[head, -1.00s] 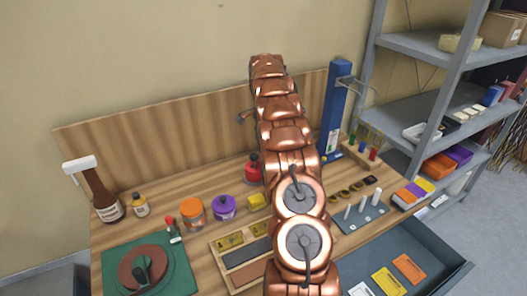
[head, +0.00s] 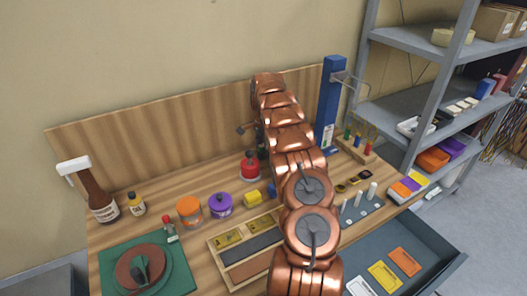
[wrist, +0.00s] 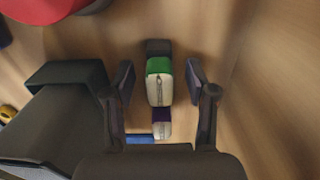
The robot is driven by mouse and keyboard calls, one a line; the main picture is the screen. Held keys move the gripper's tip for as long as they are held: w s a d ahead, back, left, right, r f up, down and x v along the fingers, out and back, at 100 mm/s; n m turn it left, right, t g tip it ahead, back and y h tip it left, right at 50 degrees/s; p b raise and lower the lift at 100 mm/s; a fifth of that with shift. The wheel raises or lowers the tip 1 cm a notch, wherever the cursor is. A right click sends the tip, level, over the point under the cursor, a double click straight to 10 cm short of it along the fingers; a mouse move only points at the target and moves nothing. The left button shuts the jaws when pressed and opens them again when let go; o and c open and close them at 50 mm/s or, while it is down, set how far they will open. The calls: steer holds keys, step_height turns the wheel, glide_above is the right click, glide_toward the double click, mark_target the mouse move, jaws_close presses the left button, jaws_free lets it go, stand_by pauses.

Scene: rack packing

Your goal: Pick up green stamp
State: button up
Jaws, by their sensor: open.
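The green stamp (wrist: 159,66) shows in the wrist view as a small block with a green top and a pale face bearing a dark mark. My gripper (wrist: 160,82) is open, with one finger on each side of the green stamp and a visible gap on both sides. I cannot tell whether the fingertips are level with it. In the head view my arm hides the gripper and the green stamp.
A red container (head: 250,168) stands near my arm. An open drawer (head: 430,262) is at front right.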

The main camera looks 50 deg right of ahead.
steer(key=shift+f, duration=0.5)
jaws_close()
